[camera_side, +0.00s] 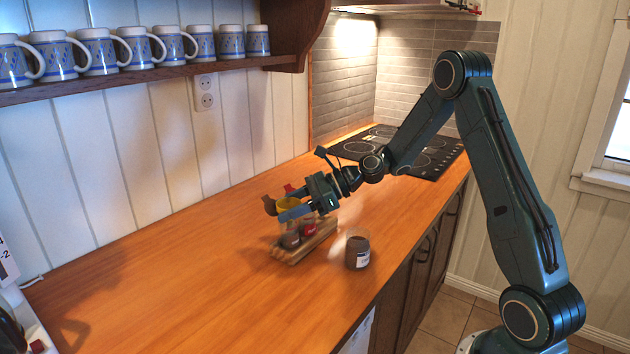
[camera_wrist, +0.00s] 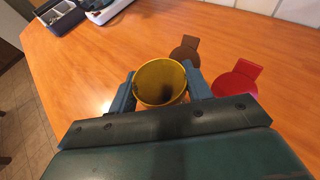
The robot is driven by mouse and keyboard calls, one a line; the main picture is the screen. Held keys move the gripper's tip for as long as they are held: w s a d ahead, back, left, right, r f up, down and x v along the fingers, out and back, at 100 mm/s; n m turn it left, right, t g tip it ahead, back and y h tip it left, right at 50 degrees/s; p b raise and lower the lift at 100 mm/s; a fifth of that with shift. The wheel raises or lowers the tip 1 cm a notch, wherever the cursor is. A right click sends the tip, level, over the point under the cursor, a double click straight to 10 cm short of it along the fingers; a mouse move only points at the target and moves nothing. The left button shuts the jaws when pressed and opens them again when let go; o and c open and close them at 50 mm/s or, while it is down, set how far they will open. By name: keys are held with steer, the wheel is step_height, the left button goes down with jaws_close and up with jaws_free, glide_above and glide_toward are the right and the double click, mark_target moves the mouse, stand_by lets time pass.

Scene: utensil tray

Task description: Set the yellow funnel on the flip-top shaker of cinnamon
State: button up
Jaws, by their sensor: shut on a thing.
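My gripper (camera_wrist: 160,92) is shut on the yellow funnel (camera_wrist: 158,82), with one finger on each side of its wide mouth. The funnel also shows in the side view (camera_side: 287,203), held above the wooden rack. Beyond it in the wrist view are a brown flip lid (camera_wrist: 186,50) and a red flip lid (camera_wrist: 238,80), both apparently raised. In the side view, a brown-topped shaker (camera_side: 290,239) and a red-topped one (camera_side: 309,230) stand in the rack, partly hidden. No label is readable, so I cannot tell which holds cinnamon. The funnel's spout is hidden.
The wooden rack (camera_side: 282,256) stands on the counter. A clear jar of brown contents (camera_side: 358,252) with a white label stands to its right, near the front edge. A dark tray (camera_wrist: 58,17) shows at the wrist view's upper left. The counter left of the rack is clear.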

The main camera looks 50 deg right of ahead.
steer(key=shift+s+f, duration=0.1)
steer(key=shift+f, duration=0.3)
steer(key=o, duration=0.7)
steer(key=shift+c, duration=0.2)
steer(key=shift+r, duration=0.1)
steer(key=shift+d, duration=0.15)
steer(key=shift+s+d+r, duration=0.35)
steer(key=shift+s+d, duration=0.1)
steer(key=v, duration=0.9)
steer(key=shift+s+d+r, duration=0.1)
steer(key=shift+s, duration=0.05)
